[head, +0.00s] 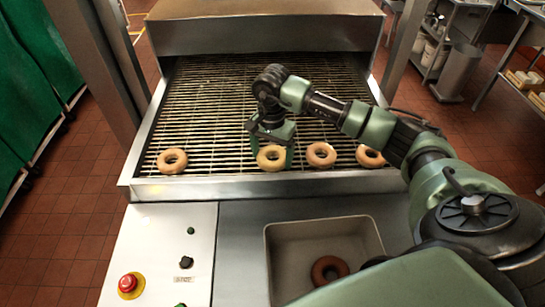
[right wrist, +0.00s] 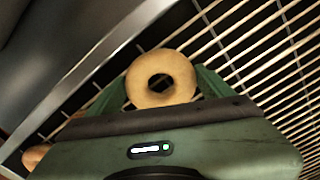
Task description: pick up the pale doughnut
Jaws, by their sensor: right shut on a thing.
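The pale doughnut (head: 271,158) is at the front part of the wire conveyor (head: 215,95), lighter than the other doughnuts there. My right gripper (head: 272,155) reaches down over it and is shut on it, a finger on either side. In the right wrist view the pale doughnut (right wrist: 161,78) sits between the green fingers (right wrist: 160,92), its hole in plain sight. I cannot tell whether it is clear of the wires. My left gripper is not in view.
Browner doughnuts lie along the conveyor front: one at left (head: 172,161), one close on the right (head: 321,154), one farther right (head: 370,156) partly behind my arm. A metal tray (head: 290,236) with a dark doughnut (head: 329,269) stands in front. A red button (head: 129,284) is at lower left.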

